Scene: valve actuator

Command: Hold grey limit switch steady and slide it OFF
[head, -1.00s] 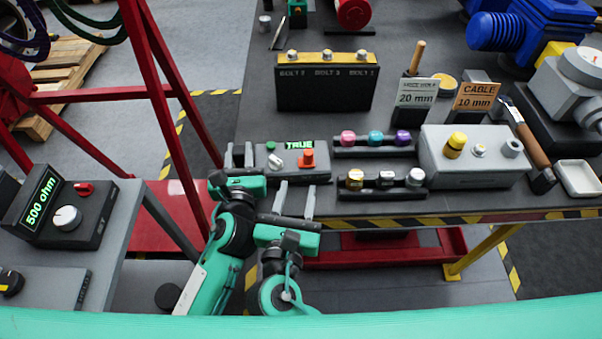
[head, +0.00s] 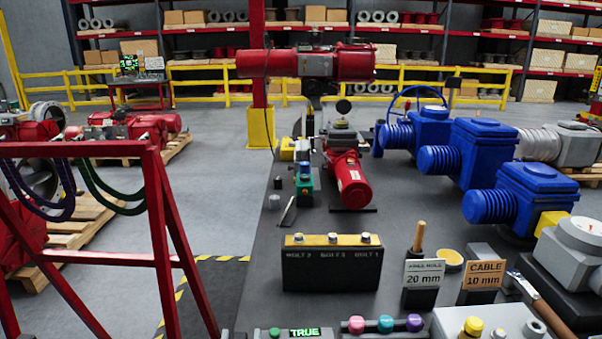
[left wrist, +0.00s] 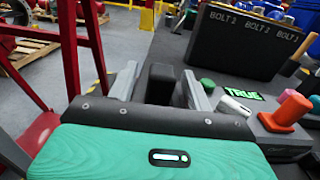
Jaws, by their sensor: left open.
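A dark grey box (left wrist: 268,142) with a lit green TRUE display (head: 304,332) stands at the near edge of the bench. In the left wrist view it carries a green button (left wrist: 208,85), a white lever (left wrist: 237,106) and an orange-red knob (left wrist: 286,110). I cannot tell for sure which part is the limit switch. Only the fingertips (head: 233,335) show at the bottom of the head view. My right gripper is out of view.
A black bolt box (head: 331,268) stands behind the TRUE box. Coloured knobs (head: 386,324) and a grey control box (head: 455,320) are to its right. A red frame (head: 160,230) rises left of the bench. Blue actuators (head: 520,195) fill the back right.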

